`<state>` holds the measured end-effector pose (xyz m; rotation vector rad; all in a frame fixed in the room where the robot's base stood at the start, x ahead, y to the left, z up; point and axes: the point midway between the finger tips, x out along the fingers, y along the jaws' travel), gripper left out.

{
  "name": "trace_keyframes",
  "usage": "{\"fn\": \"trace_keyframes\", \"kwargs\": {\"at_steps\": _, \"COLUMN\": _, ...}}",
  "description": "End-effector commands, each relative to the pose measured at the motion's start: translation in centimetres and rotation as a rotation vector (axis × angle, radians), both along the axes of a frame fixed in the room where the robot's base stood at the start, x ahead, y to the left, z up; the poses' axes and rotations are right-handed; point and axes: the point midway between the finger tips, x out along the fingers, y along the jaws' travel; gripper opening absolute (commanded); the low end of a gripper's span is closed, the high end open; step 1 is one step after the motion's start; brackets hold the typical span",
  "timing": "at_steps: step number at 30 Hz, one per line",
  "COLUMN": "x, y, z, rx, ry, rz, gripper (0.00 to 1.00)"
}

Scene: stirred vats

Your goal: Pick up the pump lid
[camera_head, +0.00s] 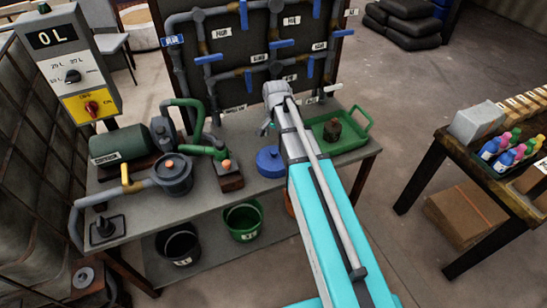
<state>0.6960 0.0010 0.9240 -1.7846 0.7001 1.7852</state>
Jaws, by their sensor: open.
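A round grey pump housing (172,172) with an orange knob on top sits on the left part of the bench, joined to a grey pipe. A blue round lid-like piece (269,160) with a raised centre lies on the bench near the middle. No label tells which of these tops is the pump lid. My gripper (265,128) is above the back middle of the bench, behind the blue piece in the picture. It is open, and I see nothing in it. My arm partly hides the gripper and the bench to its right.
A green tray (362,139) with a dark brown object stands at the bench's right. A green motor (120,145), hoses and a brown block (229,178) crowd the left. A pipe panel (255,45) with blue valves rises behind. Buckets stand below.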

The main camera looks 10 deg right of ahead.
Motion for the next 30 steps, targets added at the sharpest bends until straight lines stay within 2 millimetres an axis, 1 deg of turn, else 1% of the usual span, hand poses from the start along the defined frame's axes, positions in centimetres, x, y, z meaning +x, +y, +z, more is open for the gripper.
{"fn": "trace_keyframes", "kwargs": {"at_steps": 1, "x": 2.0, "y": 0.0, "z": 0.2, "rx": 0.000, "ry": 0.000, "rz": -0.054, "gripper": 0.86}}
{"fn": "trace_keyframes", "kwargs": {"at_steps": 3, "x": 3.3, "y": 0.0, "z": 0.2, "rx": 0.000, "ry": 0.000, "rz": -0.127, "gripper": 0.86}}
{"fn": "trace_keyframes", "kwargs": {"at_steps": 6, "x": 4.7, "y": 0.0, "z": 0.3, "rx": 0.000, "ry": 0.000, "rz": -0.204, "gripper": 0.86}}
{"fn": "trace_keyframes", "kwargs": {"at_steps": 9, "x": 5.3, "y": 0.1, "z": 0.4, "rx": 0.000, "ry": 0.000, "rz": -0.248, "gripper": 0.86}}
{"fn": "trace_keyframes", "kwargs": {"at_steps": 23, "x": 5.4, "y": 0.0, "z": 0.2, "rx": 0.000, "ry": 0.000, "rz": -0.265, "gripper": 0.86}}
{"fn": "trace_keyframes", "kwargs": {"at_steps": 30, "x": 5.4, "y": 0.0, "z": -1.0, "rx": 0.000, "ry": 0.000, "rz": -0.265, "gripper": 0.86}}
